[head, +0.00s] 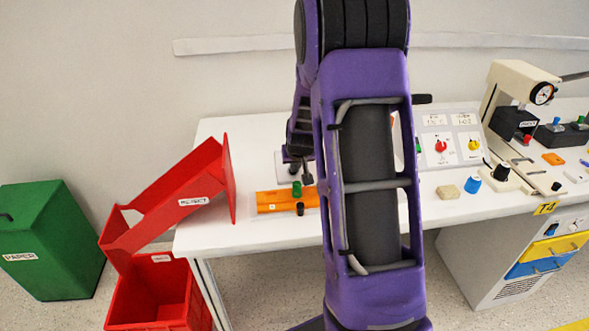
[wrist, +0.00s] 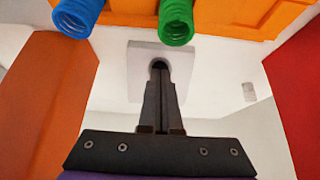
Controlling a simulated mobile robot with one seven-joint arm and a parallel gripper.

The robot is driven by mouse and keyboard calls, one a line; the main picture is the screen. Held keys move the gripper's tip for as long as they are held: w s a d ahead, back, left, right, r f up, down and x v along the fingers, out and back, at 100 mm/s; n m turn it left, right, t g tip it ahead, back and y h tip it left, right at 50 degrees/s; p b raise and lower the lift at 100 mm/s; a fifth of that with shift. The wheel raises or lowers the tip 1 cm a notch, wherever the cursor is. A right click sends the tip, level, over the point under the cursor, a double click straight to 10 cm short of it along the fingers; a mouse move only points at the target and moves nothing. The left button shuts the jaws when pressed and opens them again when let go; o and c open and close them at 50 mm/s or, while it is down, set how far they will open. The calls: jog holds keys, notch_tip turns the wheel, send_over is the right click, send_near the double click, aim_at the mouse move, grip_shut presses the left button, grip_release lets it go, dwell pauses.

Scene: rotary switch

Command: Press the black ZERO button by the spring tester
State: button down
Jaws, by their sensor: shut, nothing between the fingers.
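The spring tester seems to be the orange block (head: 272,202) near the table's left end, with a green piece (head: 297,189) and a dark piece on it. In the wrist view, a blue spring (wrist: 75,17) and a green spring (wrist: 176,22) show beside an orange body (wrist: 235,12). A white plate (wrist: 136,75) carries a dark round part (wrist: 159,62), likely the ZERO button; no label is readable. My gripper (wrist: 161,72) is shut and empty, its fingertips over that dark part and partly hiding it. I cannot tell whether they touch. In the head view my gripper (head: 300,171) is beside the block.
A red chute (head: 190,195) stands at the table's left edge, above a red bin (head: 158,290). A green bin (head: 50,240) is further left. My arm hides the table's middle. Right of it are a knob panel (head: 452,146), a blue knob (head: 472,181) and a gauge stand (head: 520,85).

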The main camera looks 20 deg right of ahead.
jog(key=shift+w+d+f, duration=0.15)
jog(key=shift+w+f, duration=0.3)
jog(key=shift+f, duration=0.05)
